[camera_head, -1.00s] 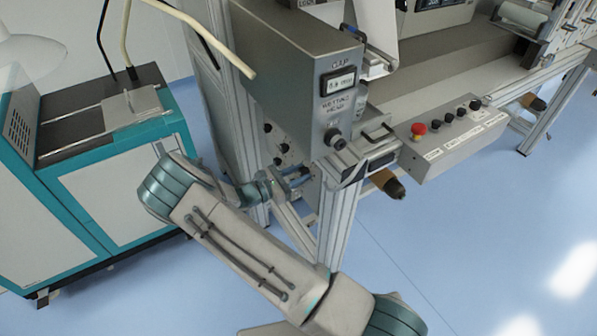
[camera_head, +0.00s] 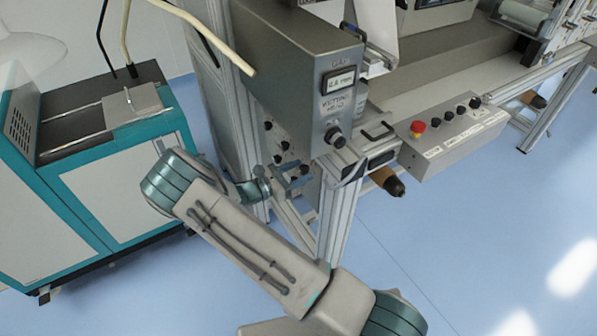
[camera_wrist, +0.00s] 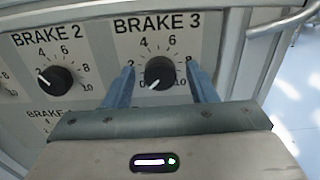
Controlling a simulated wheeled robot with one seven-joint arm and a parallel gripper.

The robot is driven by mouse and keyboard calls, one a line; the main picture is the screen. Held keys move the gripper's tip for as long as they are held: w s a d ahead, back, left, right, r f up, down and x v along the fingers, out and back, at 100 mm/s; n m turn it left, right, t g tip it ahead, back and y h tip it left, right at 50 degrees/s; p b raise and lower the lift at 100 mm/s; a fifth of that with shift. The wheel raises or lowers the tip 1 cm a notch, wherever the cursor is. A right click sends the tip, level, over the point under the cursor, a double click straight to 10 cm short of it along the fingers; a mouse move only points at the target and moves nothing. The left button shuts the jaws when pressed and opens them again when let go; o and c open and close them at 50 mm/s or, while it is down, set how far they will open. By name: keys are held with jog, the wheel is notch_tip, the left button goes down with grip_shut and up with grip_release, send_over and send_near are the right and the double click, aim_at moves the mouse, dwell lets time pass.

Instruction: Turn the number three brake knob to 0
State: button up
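The number three brake knob (camera_wrist: 159,72) is black and round, under the label BRAKE 3 in the wrist view. Its white pointer mark is at the lower left, toward the 0 of its dial. My gripper (camera_wrist: 162,84) is open, with one blue finger on the left and one on the right of the knob. A gap shows between each finger and the knob, so they do not appear to touch it. In the head view my gripper (camera_head: 297,173) is in front of the knob panel under the grey box; the brake three knob cannot be made out there.
The BRAKE 2 knob (camera_wrist: 61,80) is to the left on the same panel. The grey control box (camera_head: 300,75) overhangs the panel. A switch box with a red button (camera_head: 418,127) is on the right, and a teal cabinet (camera_head: 110,190) stands at the left.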

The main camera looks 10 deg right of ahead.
jog(key=b+v, duration=0.1)
jog(key=v, duration=1.3)
jog(key=shift+b, duration=0.35)
jog(key=shift+d, duration=0.1)
